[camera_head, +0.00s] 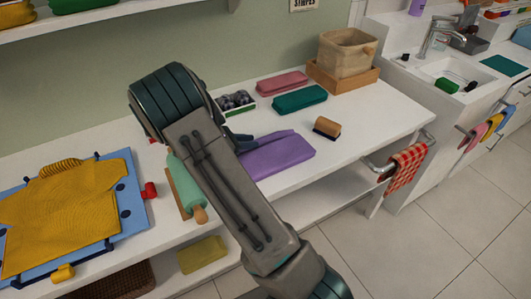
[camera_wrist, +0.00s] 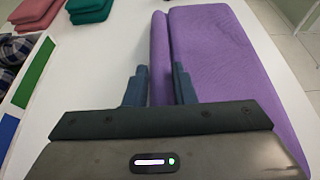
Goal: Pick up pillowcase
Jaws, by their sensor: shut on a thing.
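The pillowcase, seemingly the folded purple cloth (camera_head: 285,153), lies flat on the white counter. It fills the right of the wrist view (camera_wrist: 225,60). My gripper (camera_wrist: 159,72) is at its left edge, with one finger on the counter side and the other over the purple cloth. The jaws are shut on a fold of the edge between the fingers. In the head view my arm hides the cloth's left end and most of the gripper.
A folded teal cloth (camera_head: 300,99) and a pink one (camera_head: 282,82) lie behind. A wooden brush (camera_head: 327,127) is to the right. A green rolling pin (camera_head: 187,188) and a board with a yellow garment (camera_head: 70,215) are to the left. A basket (camera_head: 346,50) stands at the back.

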